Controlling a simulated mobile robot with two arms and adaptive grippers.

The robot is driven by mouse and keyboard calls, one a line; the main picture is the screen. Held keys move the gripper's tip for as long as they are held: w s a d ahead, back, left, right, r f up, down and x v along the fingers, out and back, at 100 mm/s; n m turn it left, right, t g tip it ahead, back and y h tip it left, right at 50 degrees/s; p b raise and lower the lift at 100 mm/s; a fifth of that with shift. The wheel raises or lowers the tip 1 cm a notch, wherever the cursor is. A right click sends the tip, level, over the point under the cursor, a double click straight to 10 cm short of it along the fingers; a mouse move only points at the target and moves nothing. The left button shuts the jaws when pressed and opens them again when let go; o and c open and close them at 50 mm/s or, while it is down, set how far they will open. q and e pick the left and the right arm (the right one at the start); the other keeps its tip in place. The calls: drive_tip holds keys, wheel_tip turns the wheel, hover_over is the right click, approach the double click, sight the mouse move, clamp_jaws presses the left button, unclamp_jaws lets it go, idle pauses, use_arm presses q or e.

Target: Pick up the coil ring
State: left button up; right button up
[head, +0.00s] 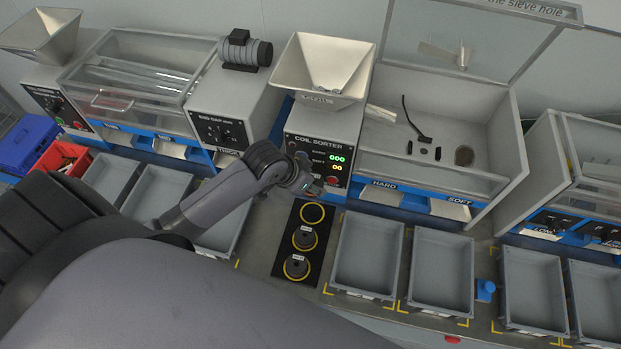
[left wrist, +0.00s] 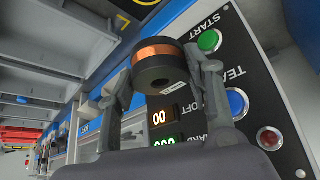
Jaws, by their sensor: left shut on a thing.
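A coil ring (left wrist: 160,62) with dark end flanges, a copper winding and a small white label is between the fingers of my left gripper (left wrist: 158,78) in the left wrist view. The fingers are shut on its sides. In the head view my left gripper (head: 312,187) is in front of the coil sorter panel (head: 322,160), just above the black mat (head: 318,228). The held ring is hard to make out there. Two other coil rings, the middle one (head: 303,239) and the near one (head: 296,267), sit on yellow circles. The far yellow circle (head: 312,213) is empty.
The sorter's cream hopper (head: 325,70) stands behind the gripper. Empty grey bins (head: 368,255) flank the mat on both sides. A clear-walled box (head: 430,170) is to the right. A blue knob (head: 485,290) stands between bins. Start and teach buttons (left wrist: 236,103) are close beside the gripper.

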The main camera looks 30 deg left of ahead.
use_arm(q)
drive_tip(key=d+r+n+y+b, duration=0.2)
drive_tip(key=r+b, duration=0.4)
drive_tip(key=r, duration=1)
drive_tip(key=shift+w+d+n+b, duration=0.35)
drive_tip(key=shift+d+n, duration=0.35)
drive_tip(key=shift+n, duration=0.2)
drive_tip(key=shift+r, duration=0.15)
